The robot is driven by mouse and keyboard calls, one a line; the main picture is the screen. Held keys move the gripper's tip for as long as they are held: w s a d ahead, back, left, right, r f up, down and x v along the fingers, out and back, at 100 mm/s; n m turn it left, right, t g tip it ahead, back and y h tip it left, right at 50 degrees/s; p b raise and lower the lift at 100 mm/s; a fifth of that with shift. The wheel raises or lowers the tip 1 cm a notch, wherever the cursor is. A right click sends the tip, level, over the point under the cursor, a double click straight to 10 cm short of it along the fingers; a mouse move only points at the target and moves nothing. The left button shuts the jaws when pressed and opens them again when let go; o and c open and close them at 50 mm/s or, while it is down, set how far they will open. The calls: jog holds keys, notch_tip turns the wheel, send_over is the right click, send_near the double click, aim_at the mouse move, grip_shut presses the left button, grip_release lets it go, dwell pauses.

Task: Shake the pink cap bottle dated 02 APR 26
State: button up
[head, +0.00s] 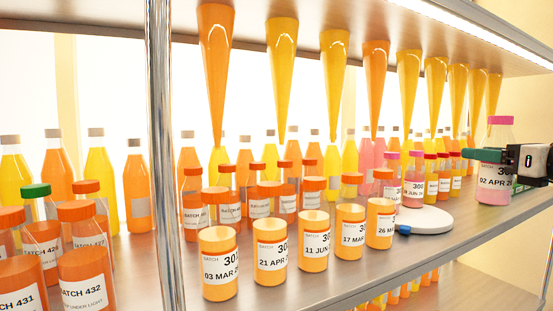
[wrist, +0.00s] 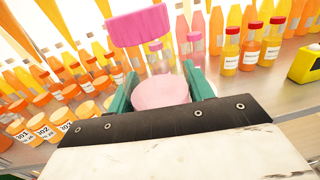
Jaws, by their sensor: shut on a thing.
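The pink cap bottle (head: 495,177) is at the right in the head view, upright or nearly so, in front of the shelf edge. Its label reads 02 APR 26, the last digits partly cut off. It holds pink liquid with a clear gap under the cap. My gripper (head: 489,156) comes in from the right and is shut on the bottle's body. In the wrist view the pink cap (wrist: 138,25) and pink liquid (wrist: 160,92) show between the green fingers of my gripper (wrist: 160,90), and the bottle looks tilted.
A white round device (head: 424,221) sits on the shelf (head: 330,281) with a pink bottle (head: 413,180) on or just behind it. A metal post (head: 163,150) stands left. A yellow object (wrist: 306,65) is at right in the wrist view.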

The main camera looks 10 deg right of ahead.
jog(key=a+x, duration=0.1)
jog(key=x, duration=0.6)
jog(key=v, duration=0.3)
jog(key=d+v, duration=0.1)
jog(key=v, duration=0.3)
jog(key=shift+s+d+r, duration=0.1)
jog(key=a+x, duration=0.1)
jog(key=x, duration=0.6)
jog(key=v, duration=0.4)
jog(key=d+v, duration=0.1)
jog(key=v, duration=0.2)
jog(key=shift+a, duration=0.1)
